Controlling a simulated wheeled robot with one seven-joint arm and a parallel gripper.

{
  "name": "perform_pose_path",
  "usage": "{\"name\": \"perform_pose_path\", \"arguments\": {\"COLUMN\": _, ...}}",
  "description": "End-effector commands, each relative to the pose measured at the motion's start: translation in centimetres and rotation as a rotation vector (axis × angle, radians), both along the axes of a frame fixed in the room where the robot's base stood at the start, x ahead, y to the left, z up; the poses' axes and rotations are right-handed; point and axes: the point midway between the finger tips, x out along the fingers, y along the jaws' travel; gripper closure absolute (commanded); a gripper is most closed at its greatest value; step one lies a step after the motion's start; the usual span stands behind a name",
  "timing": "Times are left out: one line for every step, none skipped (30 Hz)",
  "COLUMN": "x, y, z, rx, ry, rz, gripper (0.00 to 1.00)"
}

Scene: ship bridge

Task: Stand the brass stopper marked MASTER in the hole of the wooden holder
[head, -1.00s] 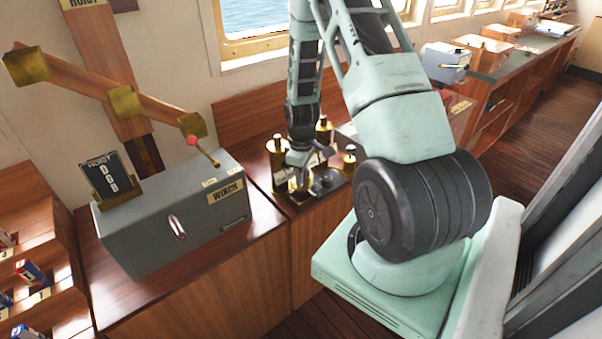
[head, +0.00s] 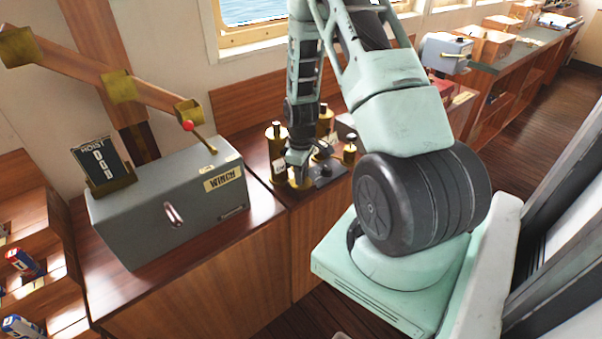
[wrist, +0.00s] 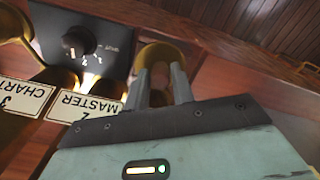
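My gripper (head: 298,164) is low over the counter beside the winch box. In the wrist view, its two fingers (wrist: 161,88) stand apart in front of a rounded brass piece (wrist: 160,50). Something brownish shows between the fingers; I cannot tell whether they grip it. A white label reading 2 MASTER (wrist: 86,109) is just left of the fingers, with a label reading 3 CHART (wrist: 22,97) further left. In the head view, brass cylinders (head: 276,146) stand around my gripper. I cannot make out which brass piece is the MASTER stopper, nor the holder's hole.
A black panel with a numbered knob (wrist: 77,41) is close to the fingers. A grey WINCH box (head: 165,215) with a red-tipped lever (head: 200,137) stands left on the wooden counter. More brass cylinders (head: 348,152) stand right of my gripper. Shelves (head: 40,240) are at far left.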

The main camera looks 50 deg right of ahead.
Motion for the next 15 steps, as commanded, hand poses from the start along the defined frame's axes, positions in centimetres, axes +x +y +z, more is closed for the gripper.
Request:
{"name": "perform_pose_path", "arguments": {"x": 0.0, "y": 0.0, "z": 0.0, "rx": 0.0, "ry": 0.0, "rz": 0.0, "gripper": 0.61}}
{"name": "perform_pose_path", "arguments": {"x": 0.0, "y": 0.0, "z": 0.0, "rx": 0.0, "ry": 0.0, "rz": 0.0, "gripper": 0.55}}
{"name": "perform_pose_path", "arguments": {"x": 0.0, "y": 0.0, "z": 0.0, "rx": 0.0, "ry": 0.0, "rz": 0.0, "gripper": 0.55}}
{"name": "perform_pose_path", "arguments": {"x": 0.0, "y": 0.0, "z": 0.0, "rx": 0.0, "ry": 0.0, "rz": 0.0, "gripper": 0.55}}
{"name": "perform_pose_path", "arguments": {"x": 0.0, "y": 0.0, "z": 0.0, "rx": 0.0, "ry": 0.0, "rz": 0.0, "gripper": 0.55}}
{"name": "perform_pose_path", "arguments": {"x": 0.0, "y": 0.0, "z": 0.0, "rx": 0.0, "ry": 0.0, "rz": 0.0, "gripper": 0.55}}
{"name": "perform_pose_path", "arguments": {"x": 0.0, "y": 0.0, "z": 0.0, "rx": 0.0, "ry": 0.0, "rz": 0.0, "gripper": 0.55}}
{"name": "perform_pose_path", "arguments": {"x": 0.0, "y": 0.0, "z": 0.0, "rx": 0.0, "ry": 0.0, "rz": 0.0, "gripper": 0.55}}
{"name": "perform_pose_path", "arguments": {"x": 0.0, "y": 0.0, "z": 0.0, "rx": 0.0, "ry": 0.0, "rz": 0.0, "gripper": 0.55}}
{"name": "perform_pose_path", "arguments": {"x": 0.0, "y": 0.0, "z": 0.0, "rx": 0.0, "ry": 0.0, "rz": 0.0, "gripper": 0.55}}
{"name": "perform_pose_path", "arguments": {"x": 0.0, "y": 0.0, "z": 0.1, "rx": 0.0, "ry": 0.0, "rz": 0.0, "gripper": 0.55}}
{"name": "perform_pose_path", "arguments": {"x": 0.0, "y": 0.0, "z": 0.3, "rx": -0.001, "ry": -0.001, "rz": 0.0, "gripper": 0.55}}
{"name": "perform_pose_path", "arguments": {"x": 0.1, "y": 0.0, "z": 0.5, "rx": -0.001, "ry": -0.002, "rz": 0.0, "gripper": 0.55}}
{"name": "perform_pose_path", "arguments": {"x": 0.1, "y": 0.0, "z": 0.7, "rx": -0.001, "ry": -0.002, "rz": 0.0, "gripper": 0.55}}
{"name": "perform_pose_path", "arguments": {"x": 0.1, "y": -0.1, "z": 1.1, "rx": -0.001, "ry": -0.002, "rz": 0.0, "gripper": 0.55}}
